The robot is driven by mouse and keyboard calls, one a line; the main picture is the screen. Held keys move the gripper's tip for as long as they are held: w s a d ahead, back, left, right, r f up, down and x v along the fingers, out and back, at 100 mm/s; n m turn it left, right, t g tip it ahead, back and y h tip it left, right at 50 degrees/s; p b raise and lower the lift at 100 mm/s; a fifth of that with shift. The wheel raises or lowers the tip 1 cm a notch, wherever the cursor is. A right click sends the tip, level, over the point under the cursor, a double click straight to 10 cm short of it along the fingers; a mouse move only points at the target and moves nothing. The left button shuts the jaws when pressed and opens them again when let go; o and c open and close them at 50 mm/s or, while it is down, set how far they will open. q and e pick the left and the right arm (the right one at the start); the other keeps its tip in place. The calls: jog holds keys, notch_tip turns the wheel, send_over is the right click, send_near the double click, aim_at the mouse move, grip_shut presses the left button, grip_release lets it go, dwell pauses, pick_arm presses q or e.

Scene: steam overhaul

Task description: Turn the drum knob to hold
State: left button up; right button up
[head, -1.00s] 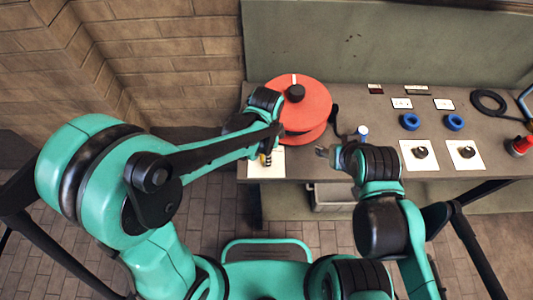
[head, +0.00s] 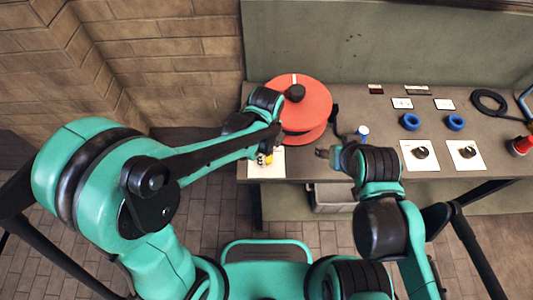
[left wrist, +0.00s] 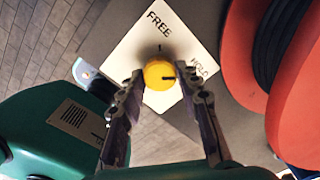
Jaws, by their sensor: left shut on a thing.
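The drum knob (left wrist: 157,75) is round and yellow with a dark pointer line. It sits on a white plate (left wrist: 130,48) marked FREE at the upper left and HOLD at the right. The pointer line points right in the left wrist view, toward the HOLD side. My left gripper (left wrist: 160,82) is shut on the knob, one finger on each side. In the head view my left gripper (head: 265,157) is over the plate (head: 255,170), and the knob is mostly hidden. My right gripper (head: 322,153) is at the table's front edge, away from the knob; its fingers are too small to read.
A red drum (head: 312,105) stands just behind the knob plate, close to my left gripper. A brick wall stands at the left.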

dwell(0.3)
pick_arm(q)
jog(key=o, duration=1.1)
jog(key=shift+o, duration=0.2)
jog(key=shift+r, duration=0.15)
notch_tip(320, 180, up, 12)
jog(key=s+a+n+t, duration=0.2)
jog(key=a+n+t, duration=0.1)
jog(key=a+n, duration=0.6)
jog(key=s+a+n+t, duration=0.3)
jog(key=a+n, duration=0.6)
jog(key=n, duration=0.6)
jog(key=shift+s+f+n+t, duration=0.2)
jog(key=shift+s+n+t, duration=0.1)
jog(key=shift+t, duration=0.2)
